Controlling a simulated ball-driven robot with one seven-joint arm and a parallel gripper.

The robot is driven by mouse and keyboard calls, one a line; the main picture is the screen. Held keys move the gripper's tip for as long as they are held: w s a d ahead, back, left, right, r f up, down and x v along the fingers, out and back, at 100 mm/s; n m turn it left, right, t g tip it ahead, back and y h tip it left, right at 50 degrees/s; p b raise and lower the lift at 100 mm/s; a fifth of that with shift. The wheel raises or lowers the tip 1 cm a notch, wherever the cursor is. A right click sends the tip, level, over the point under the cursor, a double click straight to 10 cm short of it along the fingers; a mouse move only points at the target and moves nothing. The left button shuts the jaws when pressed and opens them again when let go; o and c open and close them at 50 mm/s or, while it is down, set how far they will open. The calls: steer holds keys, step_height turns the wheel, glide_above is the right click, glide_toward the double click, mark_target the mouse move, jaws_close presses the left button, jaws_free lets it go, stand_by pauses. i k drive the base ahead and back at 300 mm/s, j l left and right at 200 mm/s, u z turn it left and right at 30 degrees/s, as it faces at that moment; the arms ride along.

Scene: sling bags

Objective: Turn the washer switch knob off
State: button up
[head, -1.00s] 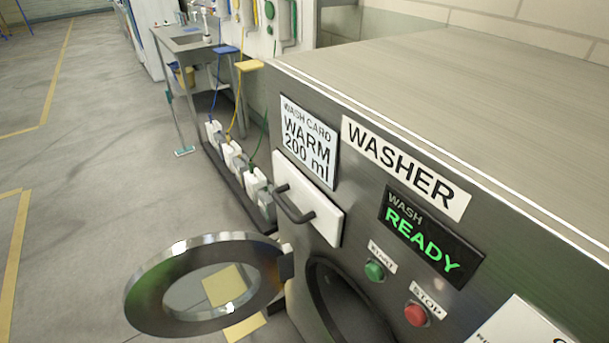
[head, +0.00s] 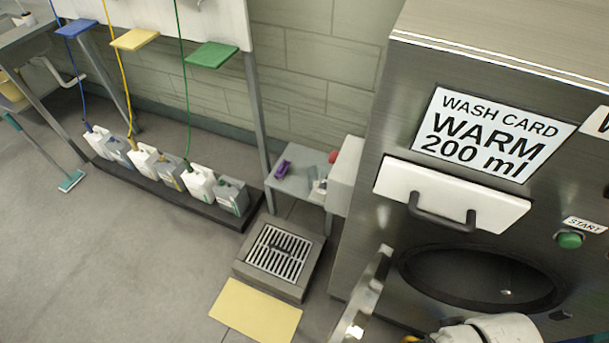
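The washer (head: 365,215) is a grey metal cabinet at the right of the head view. Its front shows a wash card (head: 490,135) reading WARM 200 ml, a white drawer with a dark handle (head: 440,218), and a green START button (head: 569,240). The round door opening (head: 480,280) is dark inside, and the door (head: 365,300) stands open, seen nearly edge-on. No switch knob can be made out. A white rounded part, probably my arm, shows at the bottom edge in front of the washer. My gripper is not seen.
A floor drain grate (head: 280,252) and a yellow floor mat (head: 255,312) lie left of the washer. A small grey table (head: 300,185) stands beside it. Several jugs (head: 150,162) stand on a low dark shelf along the wall. The floor at lower left is clear.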

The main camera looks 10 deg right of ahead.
mark_target(333, 155)
steer(key=k+j+z, duration=0.1)
steer(key=j, duration=0.3)
steer(key=k+j+z, duration=0.1)
steer(key=j, duration=0.25)
steer(key=k+j+z, duration=0.1)
steer(key=j, duration=0.3)
steer(key=k+j, duration=0.25)
steer(key=k+j+z, duration=0.15)
steer(key=j, duration=0.3)
steer(key=k+j+z, duration=0.1)
steer(key=j, duration=0.25)
steer(key=i+j, duration=0.1)
steer(key=j, duration=0.2)
steer(key=i+j, duration=0.1)
steer(key=j, duration=0.25)
steer(key=i+j+z, duration=0.25)
steer(key=i+j, duration=0.15)
steer(key=i+z, duration=0.2)
steer(key=i, duration=0.35)
steer(key=j, duration=0.05)
